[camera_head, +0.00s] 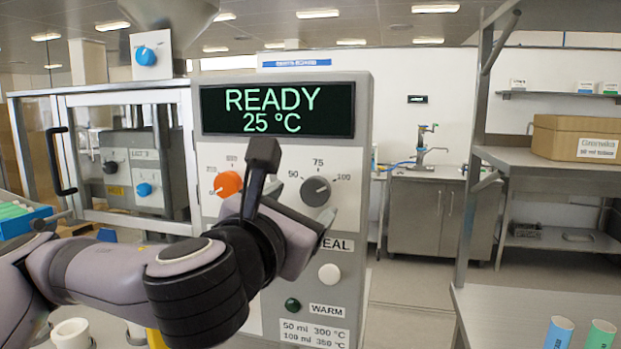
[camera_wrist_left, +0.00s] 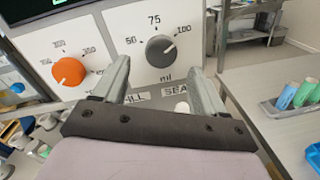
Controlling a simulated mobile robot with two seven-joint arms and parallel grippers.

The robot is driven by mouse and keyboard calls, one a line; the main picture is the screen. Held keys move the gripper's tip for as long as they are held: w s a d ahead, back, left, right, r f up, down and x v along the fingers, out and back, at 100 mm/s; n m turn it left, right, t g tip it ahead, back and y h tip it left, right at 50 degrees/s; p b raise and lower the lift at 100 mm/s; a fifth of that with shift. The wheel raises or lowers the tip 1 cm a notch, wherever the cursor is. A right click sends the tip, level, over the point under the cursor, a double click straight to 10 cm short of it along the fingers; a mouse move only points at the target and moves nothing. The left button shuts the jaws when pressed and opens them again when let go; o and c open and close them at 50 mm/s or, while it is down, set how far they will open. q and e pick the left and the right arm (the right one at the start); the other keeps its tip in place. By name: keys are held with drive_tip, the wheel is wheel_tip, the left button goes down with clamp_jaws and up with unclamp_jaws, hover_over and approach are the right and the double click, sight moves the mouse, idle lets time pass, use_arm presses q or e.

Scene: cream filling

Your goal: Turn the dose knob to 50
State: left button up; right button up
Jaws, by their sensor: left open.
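The dose knob (camera_head: 316,191) is a round grey knob on the machine's light front panel, with 50, 75 and 100 printed around it. In the left wrist view the knob (camera_wrist_left: 160,51) shows "ml" below it, and its mark seems to point up and right, toward 100. My left gripper (camera_head: 302,208) is in front of the panel, just below the knob. In the left wrist view the open gripper (camera_wrist_left: 158,72) has one finger at each side, below the knob, with nothing between them. It seems apart from the knob. My right gripper is not in view.
An orange knob (camera_head: 228,184) sits left of the dose knob. The display (camera_head: 277,109) above reads READY 25 °C. A bench (camera_head: 500,310) with blue and green tubes stands at right.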

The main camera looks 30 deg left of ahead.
sight(312, 195)
use_arm(q)
drive_tip(key=shift+w+a, duration=0.2)
drive_tip(key=shift+w, duration=1)
drive_tip(key=shift+w+a, duration=0.2)
drive_tip(key=shift+w, duration=1)
drive_tip(key=c, duration=1)
